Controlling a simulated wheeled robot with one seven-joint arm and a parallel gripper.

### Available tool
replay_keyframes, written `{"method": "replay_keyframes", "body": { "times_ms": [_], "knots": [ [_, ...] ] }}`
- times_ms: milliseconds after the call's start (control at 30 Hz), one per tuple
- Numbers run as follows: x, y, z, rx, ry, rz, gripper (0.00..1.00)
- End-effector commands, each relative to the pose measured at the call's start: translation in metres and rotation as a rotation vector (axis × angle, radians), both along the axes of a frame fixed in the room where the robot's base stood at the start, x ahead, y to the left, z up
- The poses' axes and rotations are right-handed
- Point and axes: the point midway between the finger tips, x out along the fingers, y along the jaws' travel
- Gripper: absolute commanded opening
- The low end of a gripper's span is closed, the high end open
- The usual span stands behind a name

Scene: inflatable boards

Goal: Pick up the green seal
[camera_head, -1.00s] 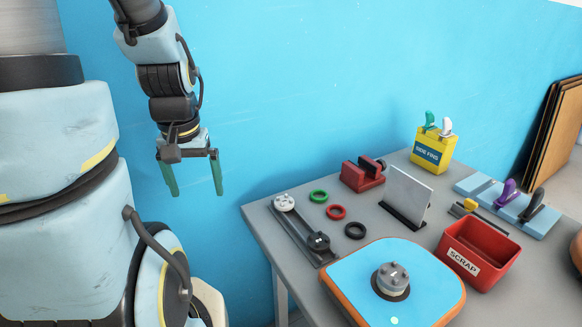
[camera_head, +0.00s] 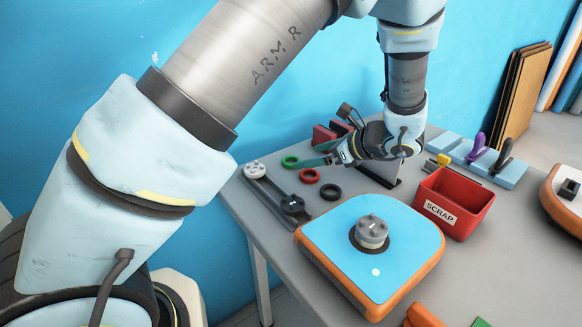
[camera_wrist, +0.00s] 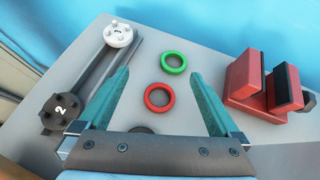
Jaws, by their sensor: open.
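The green seal (camera_head: 290,161) is a small ring lying flat on the grey table, near its back left. In the wrist view the green seal (camera_wrist: 173,62) lies ahead of the fingertips, about midway between their lines. My gripper (camera_head: 318,154) is low over the table, its green fingers pointing left toward the seal. In the wrist view my gripper (camera_wrist: 162,85) is open, with nothing held. The red seal (camera_wrist: 159,97) shows between the fingers, nearer the palm. It also lies in front of the green seal in the head view (camera_head: 309,176).
A black seal (camera_head: 331,192) lies nearby. A rail with a white knob (camera_wrist: 118,34) and a black knob (camera_wrist: 60,111) is at left. A red vise (camera_wrist: 268,88) stands at right. A blue board (camera_head: 330,235) and red scrap bin (camera_head: 455,203) occupy the front.

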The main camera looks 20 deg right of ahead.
Motion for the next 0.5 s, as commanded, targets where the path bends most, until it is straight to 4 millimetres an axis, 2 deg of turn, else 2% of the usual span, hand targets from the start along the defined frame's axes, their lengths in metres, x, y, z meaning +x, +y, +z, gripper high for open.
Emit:
{"method": "replay_keyframes", "body": {
  "times_ms": [33,167,267,500],
  "knots": [
    [-0.005,-0.012,-0.003,0.026,-0.017,-0.046,0.98],
    [-0.009,-0.026,-0.003,0.06,-0.039,-0.102,0.98],
    [-0.004,-0.025,-0.005,0.065,-0.042,-0.106,0.98],
    [0.024,-0.009,-0.022,0.063,-0.04,-0.103,0.98]
  ]
}}
